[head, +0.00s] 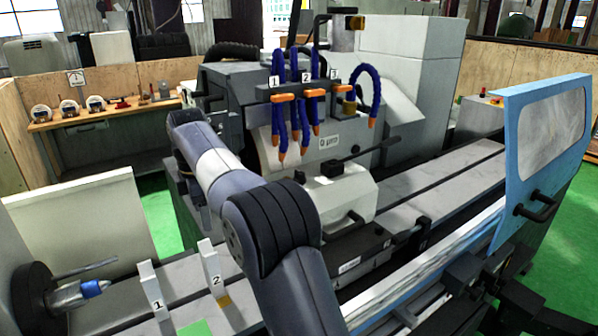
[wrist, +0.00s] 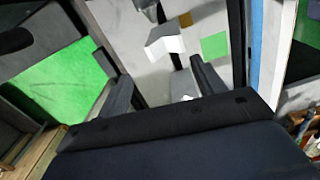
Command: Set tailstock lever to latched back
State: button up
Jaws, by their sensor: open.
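What looks like the tailstock lever is a thin dark rod with a black ball end (head: 383,147), on the pale housing (head: 345,188) right of centre in the head view. It slants up to the right from a black block. I cannot tell its latch state. My gripper (wrist: 160,88) is open and empty in the wrist view, its dark fingers wide apart. A white block (wrist: 164,42) and a green patch (wrist: 215,46) lie beyond the fingers. The lever does not show clearly in the wrist view. In the head view the gripper is mostly hidden, left of the lever and apart from it.
White posts marked 1 (head: 157,298) and 2 (head: 213,272) stand on the machine table. A spindle with a blue-tipped centre (head: 92,288) is at the lower left. Blue hoses (head: 300,110) hang above the housing. A blue-framed door (head: 545,150) is at right.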

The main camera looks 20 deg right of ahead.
jog(key=w+d+r+m+t, duration=0.1)
jog(key=d+m, duration=0.1)
jog(key=m, duration=0.1)
jog(key=w+d+r+m+t, duration=0.1)
jog(key=d+r+m, duration=0.1)
jog(key=m, duration=0.1)
jog(key=w+d+r+m+t, duration=0.1)
jog(key=d+r+m, duration=0.1)
jog(key=m, duration=0.2)
jog(key=shift+w+d+r+t, duration=0.1)
jog(key=shift+w+t, duration=0.3)
jog(key=c, duration=0.7)
jog(key=d+r+m+t, duration=0.1)
jog(key=m, duration=0.1)
jog(key=w+d+r+m+t, duration=0.1)
jog(key=d+r+m, duration=0.1)
jog(key=m, duration=0.1)
jog(key=w+d+r+m+t, duration=0.1)
jog(key=d+r+m, duration=0.1)
jog(key=m, duration=0.1)
jog(key=shift+d+r, duration=0.15)
jog(key=shift+d, duration=0.05)
grip_shut()
jog(key=shift+d+r+m+t, duration=0.25)
jog(key=shift+r+m+t, duration=0.05)
jog(key=shift+m, duration=0.4)
